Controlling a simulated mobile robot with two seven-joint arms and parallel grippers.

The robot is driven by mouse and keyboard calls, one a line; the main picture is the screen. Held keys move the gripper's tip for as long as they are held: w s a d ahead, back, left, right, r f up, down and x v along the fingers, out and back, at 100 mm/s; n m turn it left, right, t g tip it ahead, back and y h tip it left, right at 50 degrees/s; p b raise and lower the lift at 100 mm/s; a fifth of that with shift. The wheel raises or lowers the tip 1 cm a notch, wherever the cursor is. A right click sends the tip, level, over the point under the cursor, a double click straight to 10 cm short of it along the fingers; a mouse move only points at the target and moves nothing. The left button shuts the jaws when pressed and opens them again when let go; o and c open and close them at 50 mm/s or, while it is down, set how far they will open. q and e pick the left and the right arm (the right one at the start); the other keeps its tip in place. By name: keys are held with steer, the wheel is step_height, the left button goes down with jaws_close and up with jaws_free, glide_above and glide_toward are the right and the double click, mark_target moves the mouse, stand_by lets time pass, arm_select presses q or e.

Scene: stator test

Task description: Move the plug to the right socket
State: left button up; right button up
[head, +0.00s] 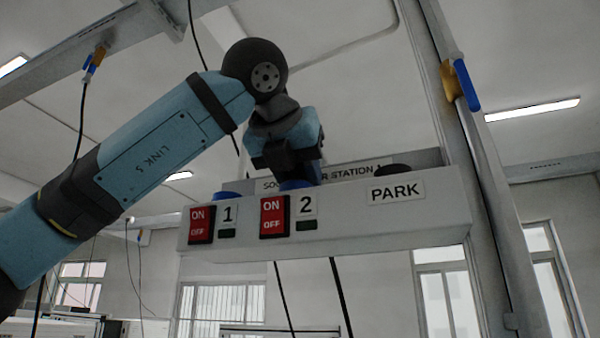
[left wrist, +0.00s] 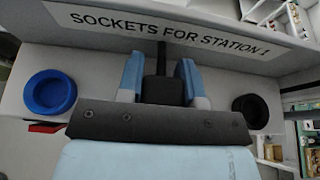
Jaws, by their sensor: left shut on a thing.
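My left gripper (head: 287,165) is over position 2 of the white socket box (head: 350,236). In the left wrist view its two blue fingers (left wrist: 160,85) are shut on the black plug (left wrist: 157,88), with a dark stem above it. A blue rim of the right socket (head: 295,185), marked 2, shows just under the gripper; whether the plug is seated in it is hidden. The left socket (left wrist: 49,92), marked 1, is a blue ring and looks empty. It also shows in the head view (head: 227,196). The black park holder (left wrist: 250,110) is at right. My right gripper is not in view.
Red ON/OFF switches (head: 201,225) and (head: 273,217) sit on the box front, beside number labels. A "SOCKETS FOR STATION 1" sign (left wrist: 170,30) is on the back panel. A grey post (head: 480,170) stands right of the box. Cables hang below it.

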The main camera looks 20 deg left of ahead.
arm_select(q)
steer(key=o, duration=1)
steer(key=b+v, duration=0.2)
steer(key=v, duration=1.2)
steer(key=shift+w, duration=0.1)
